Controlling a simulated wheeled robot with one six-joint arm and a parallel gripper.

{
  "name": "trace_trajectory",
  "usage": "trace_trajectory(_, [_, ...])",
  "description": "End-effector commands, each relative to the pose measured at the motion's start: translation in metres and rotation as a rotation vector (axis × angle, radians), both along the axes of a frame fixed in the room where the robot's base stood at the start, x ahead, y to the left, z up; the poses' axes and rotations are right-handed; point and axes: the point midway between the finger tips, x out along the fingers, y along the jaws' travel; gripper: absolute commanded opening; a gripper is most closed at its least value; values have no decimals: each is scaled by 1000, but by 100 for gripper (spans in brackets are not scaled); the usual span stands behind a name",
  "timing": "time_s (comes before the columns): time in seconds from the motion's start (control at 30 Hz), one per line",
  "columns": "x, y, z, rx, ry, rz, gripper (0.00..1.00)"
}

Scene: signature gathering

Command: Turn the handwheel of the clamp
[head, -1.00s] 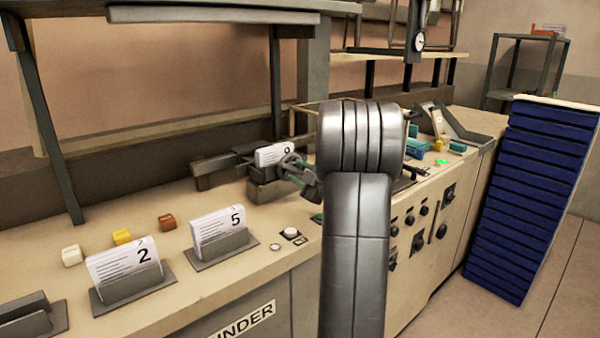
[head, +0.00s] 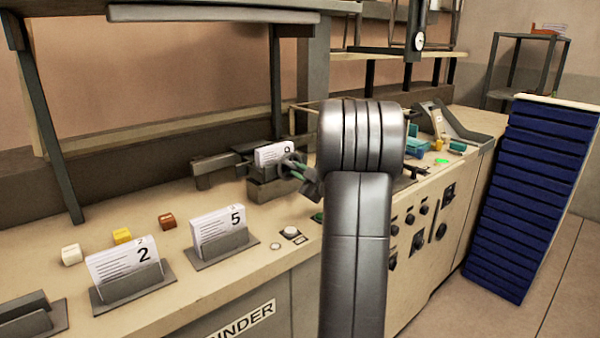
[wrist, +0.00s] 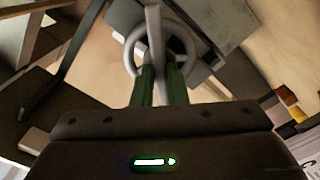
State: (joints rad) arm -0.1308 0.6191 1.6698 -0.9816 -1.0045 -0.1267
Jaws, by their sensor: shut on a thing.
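The clamp (head: 268,190) is a dark grey block with arms on the bench, holding a white card marked with a digit. Its grey ring-shaped handwheel (head: 286,160) faces me at its right side and is partly hidden by my gripper. In the wrist view the handwheel (wrist: 188,45) is a light grey ring, with a bar across its middle. My gripper (head: 296,171) is at the wheel. Its two green fingers (wrist: 161,72) are shut on the bar, one on each side. My arm hides the bench to the right of the clamp.
Card holders marked 2 (head: 132,290) and 5 (head: 222,247) stand on the bench in front and left, with small coloured blocks (head: 122,236) behind them. Buttons (head: 290,233) lie near the edge.

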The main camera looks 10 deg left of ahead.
Motion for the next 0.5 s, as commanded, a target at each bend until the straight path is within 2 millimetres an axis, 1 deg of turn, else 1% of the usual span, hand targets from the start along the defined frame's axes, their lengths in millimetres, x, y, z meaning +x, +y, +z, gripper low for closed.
trace_trajectory(0.13, [0, 0, 0, 1, 2, -1, 0])
trace_trajectory(0.17, [0, 0, 0, 1, 2, -1, 19])
trace_trajectory(0.23, [0, 0, 0, 0, 1, -1, 32])
trace_trajectory(0.27, [0, 0, 0, 0, 1, -1, 35])
trace_trajectory(0.5, [0, 0, 0, 0, 0, 0, 35])
